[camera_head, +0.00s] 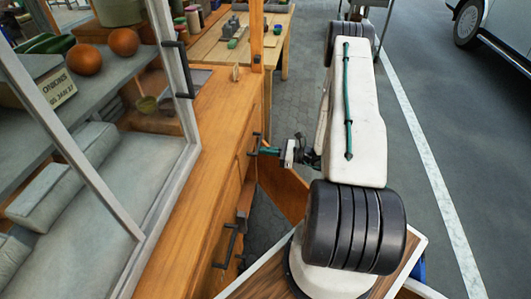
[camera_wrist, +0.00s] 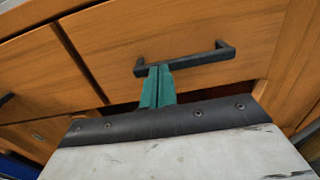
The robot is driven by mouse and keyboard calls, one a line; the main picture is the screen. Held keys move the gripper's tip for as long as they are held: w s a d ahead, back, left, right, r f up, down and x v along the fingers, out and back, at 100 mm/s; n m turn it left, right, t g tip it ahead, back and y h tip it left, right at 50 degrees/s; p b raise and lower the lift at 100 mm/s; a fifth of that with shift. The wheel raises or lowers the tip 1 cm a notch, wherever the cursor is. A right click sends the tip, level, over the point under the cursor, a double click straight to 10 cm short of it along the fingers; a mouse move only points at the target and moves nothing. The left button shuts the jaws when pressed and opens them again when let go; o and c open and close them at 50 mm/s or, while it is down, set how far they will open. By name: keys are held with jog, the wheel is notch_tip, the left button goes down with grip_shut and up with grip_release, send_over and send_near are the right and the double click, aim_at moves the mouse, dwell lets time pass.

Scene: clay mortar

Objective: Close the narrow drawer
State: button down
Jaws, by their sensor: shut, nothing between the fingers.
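A wooden drawer front with a dark bar handle (camera_wrist: 185,62) fills the upper part of the wrist view. I take it to be the narrow drawer (camera_wrist: 135,35). Its handle also shows in the head view (camera_head: 253,143), on the side of the wooden cabinet. My gripper (camera_wrist: 158,72) has green fingers, closed together and empty, with their tips at the handle's lower edge. I cannot tell whether they touch it. In the head view my gripper (camera_head: 265,151) is beside the handle. My arm and the steep angle hide how far the drawer stands out.
A second dark handle (camera_head: 230,245) is nearer on the cabinet front (camera_head: 215,205). An orange-brown wooden panel (camera_head: 284,190) sticks out below my gripper. A wooden table (camera_head: 220,50) stands behind. Open pavement (camera_head: 430,90) lies right.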

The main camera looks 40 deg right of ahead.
jog(key=shift+w+r, duration=0.1)
jog(key=shift+w, duration=0.1)
jog(key=v, duration=1.4)
jog(key=shift+s, duration=0.2)
jog(key=shift+f, duration=0.2)
